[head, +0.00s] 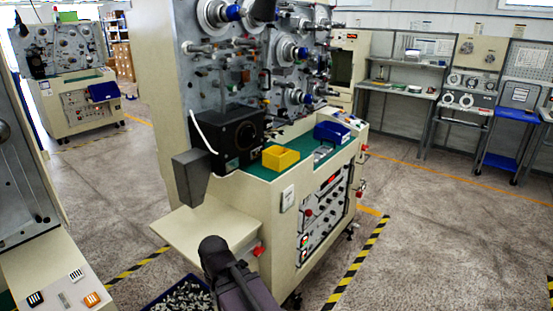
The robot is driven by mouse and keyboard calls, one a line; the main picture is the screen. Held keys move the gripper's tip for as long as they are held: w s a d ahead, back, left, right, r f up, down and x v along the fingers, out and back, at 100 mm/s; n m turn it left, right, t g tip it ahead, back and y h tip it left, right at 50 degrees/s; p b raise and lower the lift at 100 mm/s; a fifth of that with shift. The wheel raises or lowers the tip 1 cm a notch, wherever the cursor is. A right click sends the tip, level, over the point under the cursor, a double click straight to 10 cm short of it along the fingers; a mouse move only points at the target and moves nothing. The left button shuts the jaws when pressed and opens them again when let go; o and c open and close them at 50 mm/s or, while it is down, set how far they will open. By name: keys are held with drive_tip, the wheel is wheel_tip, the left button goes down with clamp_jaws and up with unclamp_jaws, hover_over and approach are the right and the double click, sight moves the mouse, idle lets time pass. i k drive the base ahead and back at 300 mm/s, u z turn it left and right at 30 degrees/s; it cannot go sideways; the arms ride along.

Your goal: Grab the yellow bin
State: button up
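The yellow bin (283,159) is a small open box. It sits on the green work surface (258,172) of the large winding machine in the middle of the head view. A black box-shaped unit stands close on its left, and a blue bin is behind it to the right. The bin's rim and front faces show clearly, and nothing covers it. A dark part of my arm rises from the bottom edge, below and left of the bin and well apart from it. No fingers of my gripper show.
The black unit (237,137) and blue bin (332,131) flank the yellow bin. A cream side shelf (205,232) juts out at the machine's lower left. A dark crate (152,306) of small metal parts is below. Open floor (430,235) lies right, past striped tape.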

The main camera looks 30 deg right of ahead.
sight(276, 158)
drive_tip(key=i, duration=0.9)
drive_tip(key=z, duration=0.05)
